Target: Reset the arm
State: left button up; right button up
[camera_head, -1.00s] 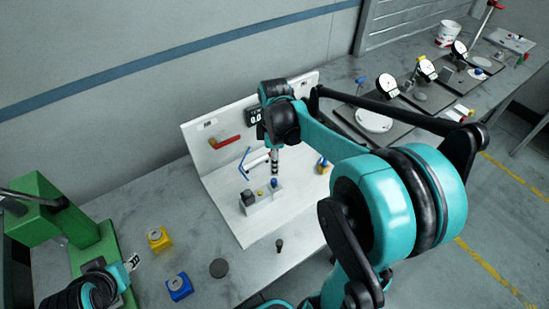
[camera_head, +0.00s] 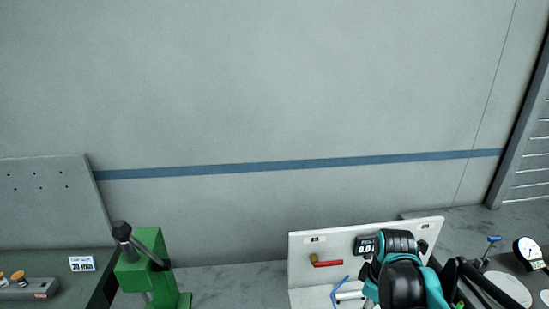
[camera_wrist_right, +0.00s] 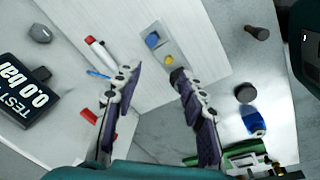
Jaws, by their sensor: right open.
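My right arm (camera_head: 402,275) stands at the lower right in the head view, in front of the white panel fixture (camera_head: 303,245). Its gripper does not show there. In the right wrist view my right gripper (camera_wrist_right: 158,78) is open, its two dark fingers apart with nothing between them. Beyond the fingers is a grey block (camera_wrist_right: 172,62) with a blue and a yellow button. My left arm and gripper are in neither current view.
A red-handled valve (camera_head: 328,263) and a pressure display (camera_head: 365,245) are on the panel. A green press (camera_head: 150,270) stands left. A dial gauge (camera_head: 528,252) is at right. The wrist view shows a blue item (camera_wrist_right: 253,120) and dark disc (camera_wrist_right: 245,92) on the table.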

jog(key=s+a+f+m+t+b, duration=0.2)
jog(key=s+a+m+t, duration=0.3)
jog(key=s+a+m, duration=0.3)
jog(key=shift+s+f+m+t, duration=0.35)
jog(key=shift+s+m, duration=0.1)
jog(key=shift+m, duration=0.35)
